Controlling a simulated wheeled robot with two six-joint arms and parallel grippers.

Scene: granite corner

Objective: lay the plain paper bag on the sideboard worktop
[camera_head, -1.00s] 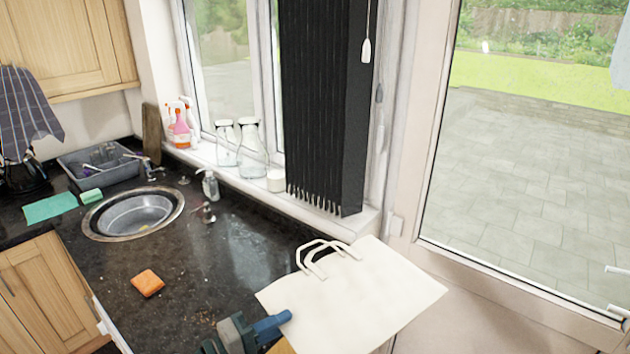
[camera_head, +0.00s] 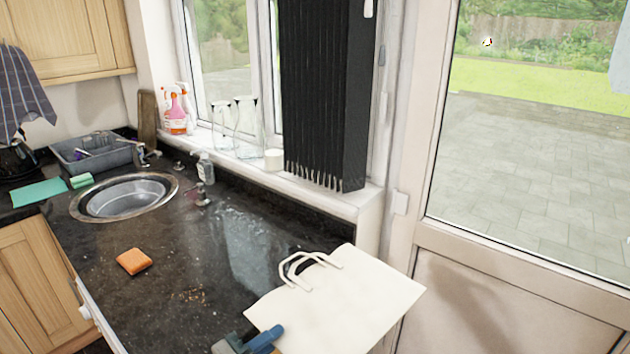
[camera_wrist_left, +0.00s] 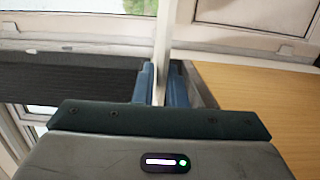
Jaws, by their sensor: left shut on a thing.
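The plain paper bag (camera_head: 340,305) is cream-white, flat, with two looped handles at its far left edge. In the head view it hangs in the air over the right end of the black granite worktop (camera_head: 200,262). My left gripper (camera_head: 266,339), at the bottom edge, is shut on its near left edge. In the left wrist view the blue fingers (camera_wrist_left: 160,84) close on the bag (camera_wrist_left: 162,45), seen edge-on as a pale strip. I cannot tell which surface is the sideboard worktop. My right gripper is not in view.
An orange sponge (camera_head: 134,261) lies on the granite near its front edge. A round sink (camera_head: 125,197) and grey dish tub (camera_head: 95,152) are farther left. Glass bottles (camera_head: 245,128) stand on the windowsill. A plain wooden surface (camera_wrist_left: 255,100) shows in the left wrist view.

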